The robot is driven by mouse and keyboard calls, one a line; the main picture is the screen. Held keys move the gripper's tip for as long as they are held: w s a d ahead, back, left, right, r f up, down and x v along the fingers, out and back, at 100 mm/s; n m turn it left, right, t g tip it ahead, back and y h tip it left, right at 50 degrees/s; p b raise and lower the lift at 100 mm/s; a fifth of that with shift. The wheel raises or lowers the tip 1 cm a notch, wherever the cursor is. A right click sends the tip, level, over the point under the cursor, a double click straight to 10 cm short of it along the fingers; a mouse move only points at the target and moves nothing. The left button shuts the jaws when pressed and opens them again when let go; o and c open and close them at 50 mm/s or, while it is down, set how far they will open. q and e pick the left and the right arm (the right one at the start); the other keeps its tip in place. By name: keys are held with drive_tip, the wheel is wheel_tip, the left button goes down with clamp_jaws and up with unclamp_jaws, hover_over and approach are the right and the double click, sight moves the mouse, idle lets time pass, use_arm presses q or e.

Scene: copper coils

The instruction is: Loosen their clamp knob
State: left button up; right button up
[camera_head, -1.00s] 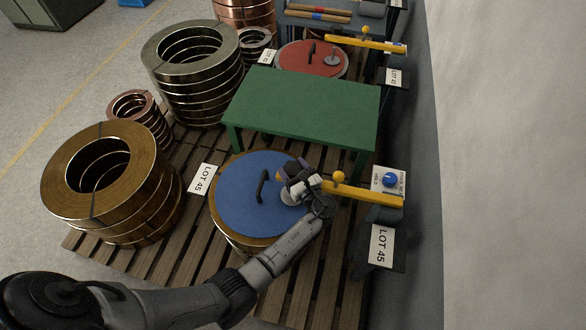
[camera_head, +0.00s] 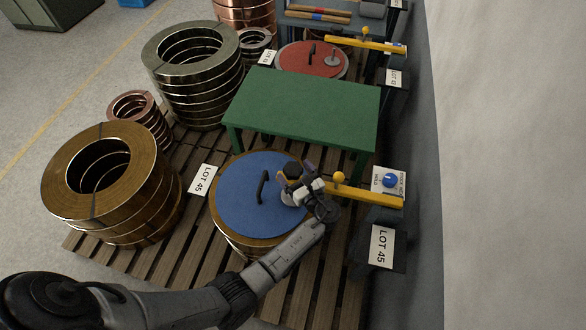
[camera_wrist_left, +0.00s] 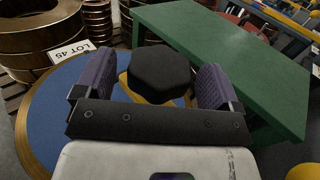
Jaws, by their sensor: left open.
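A black six-sided knob (camera_head: 292,168) stands above the right part of the blue round lid (camera_head: 236,205), which lies on a brass-coloured coil. In the left wrist view the knob (camera_wrist_left: 160,75) sits between the two purple-padded fingers, with gaps showing on both sides. My left gripper (camera_head: 297,176) is open around or just beside it; exact depth is unclear. A yellow clamp bar (camera_head: 365,195) with a yellow ball runs to the right from behind the gripper. The bar's lid end is partly hidden by my gripper. My right gripper is not in view.
A green table (camera_head: 305,108) stands just behind the lid. The lid's black handle (camera_head: 262,186) rises left of the gripper. Brass coils (camera_head: 110,185) sit at left on the pallet. A red lid (camera_head: 310,60) with another yellow bar is at the back.

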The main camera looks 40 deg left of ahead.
sight(298, 177)
use_arm(q)
drive_tip(key=shift+v, duration=3.05)
